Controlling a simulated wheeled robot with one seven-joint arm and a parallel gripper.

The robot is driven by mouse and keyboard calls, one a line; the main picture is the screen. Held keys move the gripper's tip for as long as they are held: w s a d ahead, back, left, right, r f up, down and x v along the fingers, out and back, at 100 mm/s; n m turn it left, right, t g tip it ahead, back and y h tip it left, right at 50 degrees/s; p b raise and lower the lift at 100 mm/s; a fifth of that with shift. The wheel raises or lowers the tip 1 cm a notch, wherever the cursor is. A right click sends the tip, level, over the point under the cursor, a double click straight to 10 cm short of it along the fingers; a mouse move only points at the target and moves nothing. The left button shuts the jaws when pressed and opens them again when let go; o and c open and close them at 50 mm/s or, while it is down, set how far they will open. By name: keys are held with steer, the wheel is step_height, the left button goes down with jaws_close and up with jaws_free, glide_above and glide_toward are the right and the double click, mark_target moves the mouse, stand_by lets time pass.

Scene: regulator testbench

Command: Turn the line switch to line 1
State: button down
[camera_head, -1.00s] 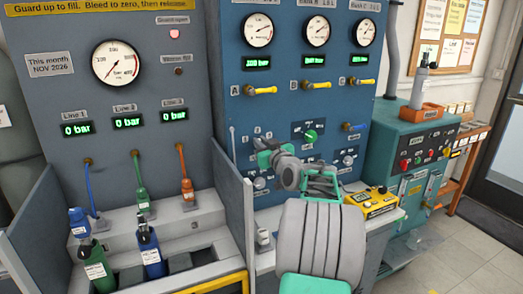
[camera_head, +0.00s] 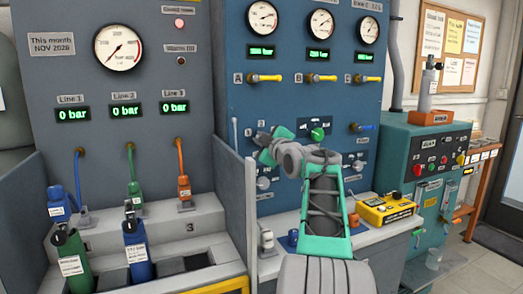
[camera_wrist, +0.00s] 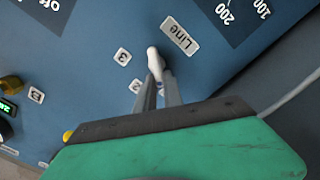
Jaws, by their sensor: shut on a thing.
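The line switch shows in the wrist view as a small white lever (camera_wrist: 154,59) on the blue panel, beside the "Line" label (camera_wrist: 179,36). In the head view my gripper (camera_head: 262,142) is at the lower left of the blue panel and hides the switch. I cannot tell which line the lever points to.
A green knob (camera_head: 318,134) and grey knobs are just right of my gripper. The yellow valve handles (camera_head: 265,78) are above. A grey divider (camera_head: 236,205) stands to the left, and a yellow box (camera_head: 385,209) is on the ledge at right. Gauges for lines 1 to 3 read 0 bar.

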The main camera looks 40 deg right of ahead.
steer(key=shift+a+f+n+b, duration=0.1)
steer(key=shift+f+n+b, duration=0.05)
steer(key=shift+n+b, duration=0.35)
steer(key=c, duration=1.5)
jaws_free()
steer(key=shift+o, duration=0.2)
steer(key=v, duration=0.7)
steer(key=shift+s+b, duration=0.3)
steer(key=shift+s, duration=0.1)
steer(key=shift+a, duration=0.2)
